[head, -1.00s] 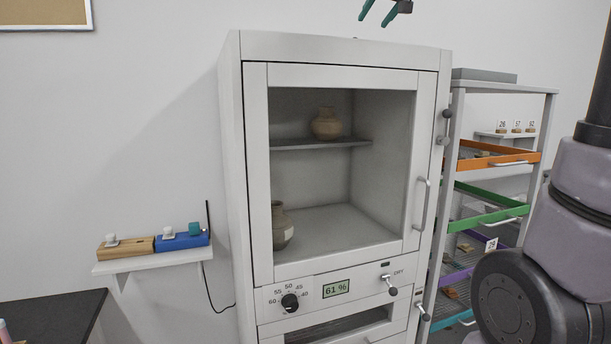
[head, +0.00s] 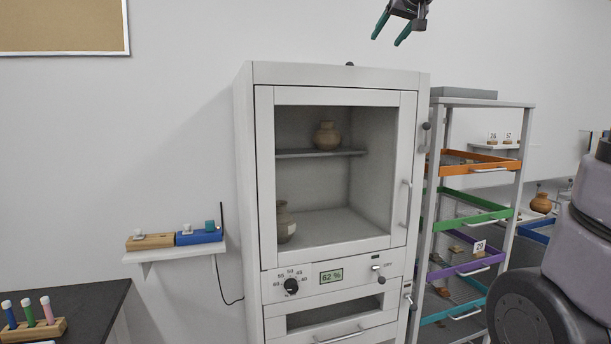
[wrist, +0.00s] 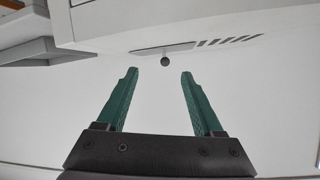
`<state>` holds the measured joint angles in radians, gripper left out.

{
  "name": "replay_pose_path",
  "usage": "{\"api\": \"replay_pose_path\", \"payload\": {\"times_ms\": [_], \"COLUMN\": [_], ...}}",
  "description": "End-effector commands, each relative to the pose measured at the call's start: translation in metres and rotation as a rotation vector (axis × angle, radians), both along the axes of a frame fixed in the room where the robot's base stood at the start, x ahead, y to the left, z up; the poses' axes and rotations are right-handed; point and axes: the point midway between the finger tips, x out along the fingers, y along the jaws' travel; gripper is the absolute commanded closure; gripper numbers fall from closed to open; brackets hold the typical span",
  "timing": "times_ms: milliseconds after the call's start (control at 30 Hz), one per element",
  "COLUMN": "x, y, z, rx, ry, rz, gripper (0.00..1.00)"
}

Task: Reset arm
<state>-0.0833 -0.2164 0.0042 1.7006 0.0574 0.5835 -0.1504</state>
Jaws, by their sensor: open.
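My gripper (head: 388,31) is at the top of the head view, above and in front of the grey cabinet (head: 340,73). Its two green fingers point down and are apart, with nothing between them. The wrist view shows the same open gripper (wrist: 158,75) with both fingertips clear. Beyond them is a pale surface with a small dark knob (wrist: 165,61) and a slotted vent.
The cabinet's glazed door is shut, with two clay pots (head: 327,135) (head: 286,222) inside. Its display (head: 330,278) reads 62 %. A rack with coloured drawers (head: 470,208) stands to the right. A wall shelf (head: 175,252) holds two blocks. A dark counter (head: 95,300) is lower left.

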Motion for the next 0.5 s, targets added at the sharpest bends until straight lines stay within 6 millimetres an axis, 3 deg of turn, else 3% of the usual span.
{"api": "replay_pose_path", "payload": {"times_ms": [267,500], "x": [-0.035,-0.089], "y": [-0.007,-0.017], "z": [-0.034,-0.085], "rx": [0.025,0.062], "ry": [0.079,0.192], "rz": [-0.017,-0.047], "gripper": [0.31,0.31]}}
